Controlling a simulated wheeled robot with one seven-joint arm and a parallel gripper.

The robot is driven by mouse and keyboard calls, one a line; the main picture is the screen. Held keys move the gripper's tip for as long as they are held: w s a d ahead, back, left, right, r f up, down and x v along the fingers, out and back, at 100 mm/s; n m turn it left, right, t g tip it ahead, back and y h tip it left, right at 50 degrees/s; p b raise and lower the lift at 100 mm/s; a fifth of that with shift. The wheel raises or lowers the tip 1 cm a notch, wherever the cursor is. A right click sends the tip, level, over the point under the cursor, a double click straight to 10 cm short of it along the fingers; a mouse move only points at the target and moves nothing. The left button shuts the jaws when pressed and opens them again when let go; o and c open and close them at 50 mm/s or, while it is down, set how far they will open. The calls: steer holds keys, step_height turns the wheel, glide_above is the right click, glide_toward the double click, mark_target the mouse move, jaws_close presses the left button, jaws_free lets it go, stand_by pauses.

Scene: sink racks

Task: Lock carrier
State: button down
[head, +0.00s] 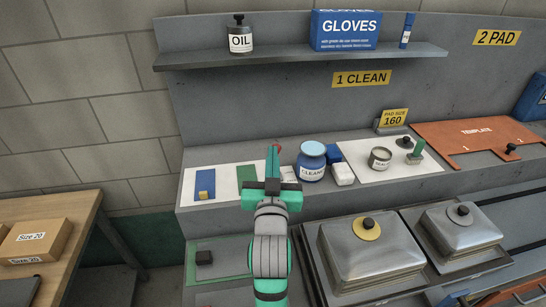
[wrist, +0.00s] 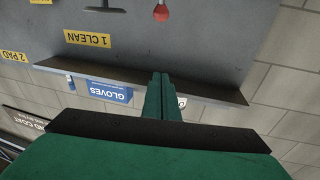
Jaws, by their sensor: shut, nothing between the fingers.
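No part is labelled as a carrier, and I cannot tell which thing it is. Two metal lidded boxes stand in dark frames at the lower right of the head view: one with a yellow-ringed knob (head: 371,263), one with a dark knob (head: 459,246). My gripper (head: 273,152) is shut and empty, raised above the counter's left part, left of the blue-lidded CLEANER jar (head: 312,163). In the wrist view my gripper (wrist: 160,76) has its green fingers together. A red knob (wrist: 161,12) shows beyond them; my gripper mostly hides that spot in the head view.
A shelf (head: 300,56) holds an OIL bottle (head: 240,38) and a GLOVES box (head: 345,30). A white mat (head: 222,178) with blue and green patches lies left of my gripper. An orange template (head: 475,140) lies at right. A side table (head: 70,205) holds boxes.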

steer(key=s+f+m+g, duration=0.15)
steer(key=f+m, duration=0.25)
steer(key=m, duration=0.5)
steer(key=s+f+m+g, duration=0.1)
steer(key=s+f+m, duration=0.2)
steer(key=m, duration=0.5)
steer(key=w+f, duration=0.1)
steer(key=w, duration=1.3)
steer(key=shift+w+d+f, duration=0.15)
steer(key=shift+d+f, duration=0.1)
steer(key=shift+w+a+r, duration=0.15)
steer(key=shift+w+a, duration=0.05)
steer(key=shift+w, duration=0.6)
steer(key=shift+s, duration=0.1)
